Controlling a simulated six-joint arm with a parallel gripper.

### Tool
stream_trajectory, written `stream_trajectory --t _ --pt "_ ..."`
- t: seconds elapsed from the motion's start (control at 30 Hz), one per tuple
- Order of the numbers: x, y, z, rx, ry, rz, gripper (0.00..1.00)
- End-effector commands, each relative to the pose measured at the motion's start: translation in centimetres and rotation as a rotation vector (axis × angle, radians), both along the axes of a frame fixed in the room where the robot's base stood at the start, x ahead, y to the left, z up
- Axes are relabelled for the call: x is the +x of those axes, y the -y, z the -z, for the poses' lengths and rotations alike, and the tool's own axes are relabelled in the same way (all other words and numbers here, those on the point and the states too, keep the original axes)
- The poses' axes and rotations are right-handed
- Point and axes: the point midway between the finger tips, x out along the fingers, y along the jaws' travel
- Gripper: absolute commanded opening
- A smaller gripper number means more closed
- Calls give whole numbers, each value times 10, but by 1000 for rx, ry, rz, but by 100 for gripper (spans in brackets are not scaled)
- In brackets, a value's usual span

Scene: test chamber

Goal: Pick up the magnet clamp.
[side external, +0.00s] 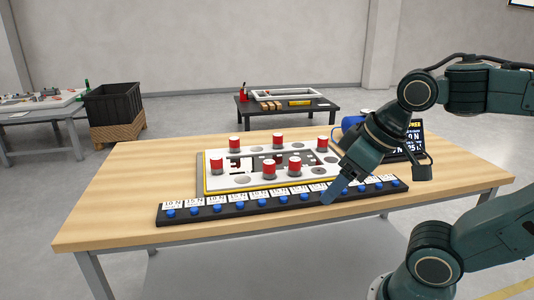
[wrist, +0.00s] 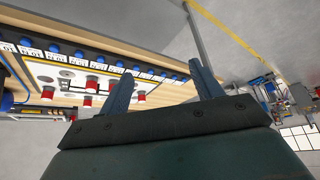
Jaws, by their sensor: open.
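I cannot tell which one is meant. They also show in the wrist view as red and white cylinders (wrist: 91,87), left of my gripper (wrist: 163,68). My gripper is open, with nothing seen between its two blue-grey fingers. In the side view my gripper (side external: 328,196) is over the front black strip, to the right of and nearer than the cylinders. It touches none of them.
A black strip (side external: 160,219) with several blue knobs and force labels lies along the table's front. A display with numbers (side external: 415,135) and a blue object (side external: 351,122) stand at the right rear. The table's left side is clear.

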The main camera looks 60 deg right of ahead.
Motion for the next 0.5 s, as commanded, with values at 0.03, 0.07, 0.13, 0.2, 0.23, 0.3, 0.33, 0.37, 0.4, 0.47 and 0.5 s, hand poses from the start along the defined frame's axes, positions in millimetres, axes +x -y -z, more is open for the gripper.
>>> stream_trajectory --t 0.03,0.07,0.13,0.2,0.23,0.3,0.33,0.37,0.4,0.47,0.5 --pt "3 1 -2 3 -4 11 65" --pt "4 1 -3 6 -7 20 65" --pt "10 3 -8 17 -16 49 65" --pt "18 6 -14 32 -28 89 65" --pt "22 7 -17 38 -34 108 65" --pt "33 11 -25 57 -49 163 65" --pt "39 13 -28 65 -57 187 65" --pt "45 15 -31 75 -63 215 65" --pt "52 18 -36 88 -73 252 65" --pt "64 23 -42 106 -89 309 65" --pt "73 26 -45 118 -98 347 65"
